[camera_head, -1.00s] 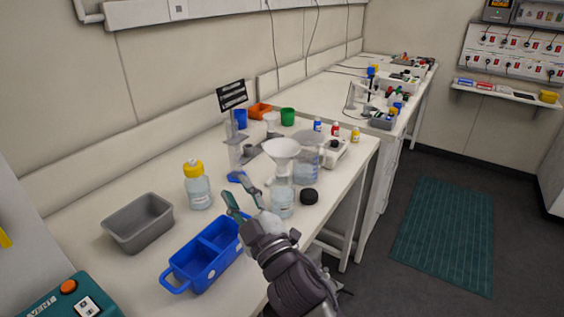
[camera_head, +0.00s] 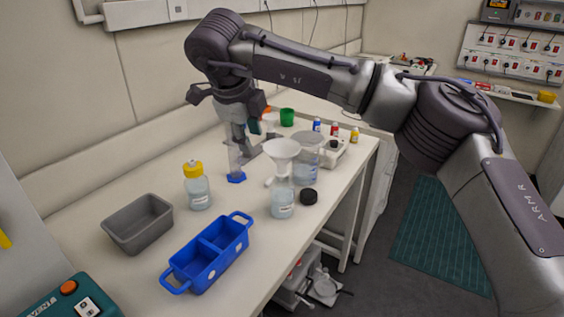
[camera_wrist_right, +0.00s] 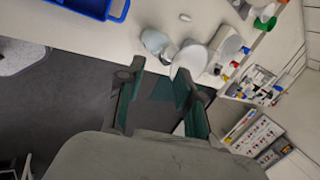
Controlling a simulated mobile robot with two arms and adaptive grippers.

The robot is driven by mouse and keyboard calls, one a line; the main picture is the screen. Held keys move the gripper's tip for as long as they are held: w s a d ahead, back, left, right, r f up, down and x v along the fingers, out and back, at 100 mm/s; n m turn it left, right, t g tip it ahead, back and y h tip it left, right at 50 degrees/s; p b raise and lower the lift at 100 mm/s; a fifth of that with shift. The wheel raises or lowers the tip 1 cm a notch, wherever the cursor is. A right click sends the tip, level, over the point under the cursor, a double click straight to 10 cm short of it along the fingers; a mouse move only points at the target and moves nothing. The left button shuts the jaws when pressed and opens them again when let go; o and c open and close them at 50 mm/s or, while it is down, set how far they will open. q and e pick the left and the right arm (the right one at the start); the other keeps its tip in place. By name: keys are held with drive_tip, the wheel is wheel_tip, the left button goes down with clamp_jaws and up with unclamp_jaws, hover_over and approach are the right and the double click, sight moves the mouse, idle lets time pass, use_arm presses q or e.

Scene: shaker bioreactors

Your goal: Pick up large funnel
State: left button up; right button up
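The large funnel (camera_head: 282,152) is white and stands upright, its stem down in the mouth of a clear bottle (camera_head: 283,203) near the table's front edge. It shows whole in the head view. My left gripper is not in view.
A beaker (camera_head: 307,165) stands close right of the funnel, with a black cap (camera_head: 308,197) in front. A yellow-capped bottle (camera_head: 198,190), a blue divided tray (camera_head: 236,238) and a grey bin (camera_head: 138,222) are to the left. A smaller funnel (camera_head: 270,120) is behind.

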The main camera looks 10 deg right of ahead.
drive_tip(key=d+r+h, duration=0.1)
drive_tip(key=d+r, duration=0.2)
drive_tip(key=p, duration=0.2)
approach(282, 166)
drive_tip(key=shift+m+h, duration=0.3)
drive_tip(key=shift+m, duration=0.1)
drive_tip(key=p+x, duration=0.2)
drive_tip(key=x, duration=0.2)
drive_tip(key=shift+w+a+f, duration=0.1)
drive_tip(key=shift+w+f, duration=0.05)
drive_tip(key=shift+w, duration=0.05)
drive_tip(key=shift+w+f, duration=0.2)
drive_tip(key=shift+f, duration=0.2)
clamp_jaws()
